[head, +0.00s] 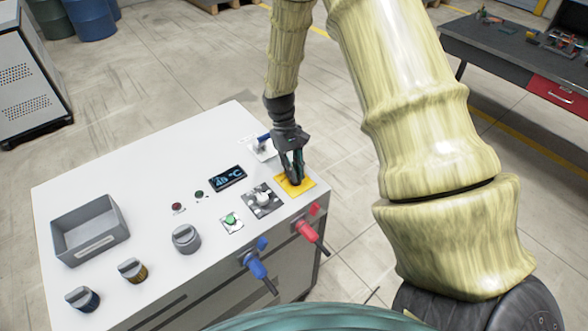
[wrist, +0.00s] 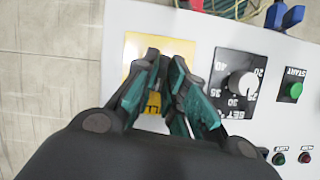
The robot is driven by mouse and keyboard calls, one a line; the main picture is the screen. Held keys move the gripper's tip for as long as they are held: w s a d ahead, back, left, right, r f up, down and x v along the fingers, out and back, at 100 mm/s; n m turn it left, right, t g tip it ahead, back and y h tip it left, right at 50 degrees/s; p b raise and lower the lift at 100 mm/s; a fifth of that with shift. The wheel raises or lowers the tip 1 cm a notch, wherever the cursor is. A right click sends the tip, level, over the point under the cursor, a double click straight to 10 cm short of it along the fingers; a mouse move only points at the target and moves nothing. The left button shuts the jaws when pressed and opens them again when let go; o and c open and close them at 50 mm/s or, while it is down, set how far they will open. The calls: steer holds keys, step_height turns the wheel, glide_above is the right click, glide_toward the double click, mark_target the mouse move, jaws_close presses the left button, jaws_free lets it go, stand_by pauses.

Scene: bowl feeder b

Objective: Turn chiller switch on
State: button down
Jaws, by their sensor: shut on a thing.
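The chiller switch's yellow plate (head: 308,184) lies at the right corner of the white machine top. It also shows in the wrist view (wrist: 134,46), with part of its dark lettering visible between my fingers. My gripper (head: 292,176) points down over this plate, and its fingers are closed together at the plate's middle in the wrist view (wrist: 166,62). They are shut on the switch's handle, which they hide. I cannot tell which way the handle is turned. The display (head: 228,178) is lit and reads in °C.
Beside the plate are a white dial knob (wrist: 241,85) and a green START button (wrist: 296,91). Red (head: 311,236) and blue (head: 257,267) handles stick out from the front. A grey bin (head: 90,229) and several knobs are to the left. A dark workbench (head: 510,45) stands at right.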

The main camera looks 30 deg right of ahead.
steer(key=m, duration=0.1)
steer(key=m+y, duration=0.1)
steer(key=m, duration=0.1)
steer(key=shift+d+r+m+t, duration=0.1)
steer(key=shift+d+m+t, duration=0.1)
steer(key=shift+m+t, duration=0.1)
steer(key=shift+d+m+t+y+p, duration=0.15)
steer(key=shift+m+y, duration=0.2)
steer(key=shift+m, duration=0.55)
steer(key=shift+m+t+y+p, duration=0.15)
steer(key=shift+m+y, duration=0.2)
steer(key=shift+m, duration=0.55)
steer(key=c, duration=1.5)
jaws_free()
steer(key=v, duration=1.2)
steer(key=shift+s+d, duration=0.15)
